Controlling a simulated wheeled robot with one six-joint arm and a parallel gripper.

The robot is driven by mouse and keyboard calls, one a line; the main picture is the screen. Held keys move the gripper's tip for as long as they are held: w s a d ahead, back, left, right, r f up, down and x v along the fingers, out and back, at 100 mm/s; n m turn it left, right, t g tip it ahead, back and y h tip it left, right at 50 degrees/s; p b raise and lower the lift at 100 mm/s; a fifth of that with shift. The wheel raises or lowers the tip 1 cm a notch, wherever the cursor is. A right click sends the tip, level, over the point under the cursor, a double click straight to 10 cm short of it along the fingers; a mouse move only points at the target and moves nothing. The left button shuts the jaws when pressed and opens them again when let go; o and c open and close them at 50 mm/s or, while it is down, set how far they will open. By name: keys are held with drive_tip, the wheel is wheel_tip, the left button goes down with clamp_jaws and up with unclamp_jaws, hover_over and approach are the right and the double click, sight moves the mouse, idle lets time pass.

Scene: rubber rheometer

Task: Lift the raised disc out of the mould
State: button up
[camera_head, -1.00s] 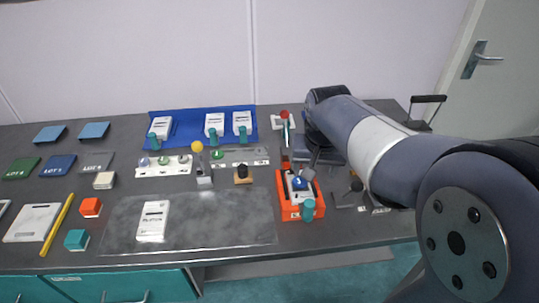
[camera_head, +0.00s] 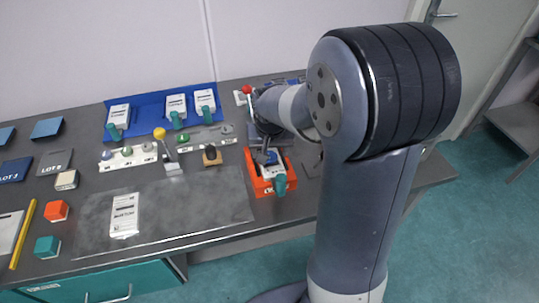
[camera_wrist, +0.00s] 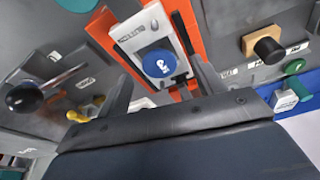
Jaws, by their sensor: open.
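The raised disc (camera_wrist: 160,63) is blue with white marks and sits on a white mould (camera_wrist: 154,35) in the wrist view. The mould lies in an orange tray (camera_wrist: 112,44). My gripper (camera_wrist: 161,70) is open, with one finger to each side of the disc and nothing between them that I can see held. In the head view the blue disc (camera_head: 270,156) shows on the mould, in the orange tray (camera_head: 262,189), with the mould's teal handle (camera_head: 280,184) toward the front. My gripper there is mostly hidden behind the arm and against dark things.
A red-knobbed lever (camera_head: 247,89) stands behind the tray. A black knob on a wooden block (camera_head: 211,154) and a yellow-knobbed lever (camera_head: 160,133) stand to its left. A blue mat (camera_head: 150,109) holds several white moulds. A grey plate (camera_head: 165,217) bears one white slab (camera_head: 124,215).

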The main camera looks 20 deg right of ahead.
drive_tip(key=shift+w+f, duration=0.15)
drive_tip(key=shift+f, duration=0.45)
drive_tip(key=shift+c, duration=0.5)
drive_tip(key=c, duration=1)
drive_tip(key=shift+o, duration=0.2)
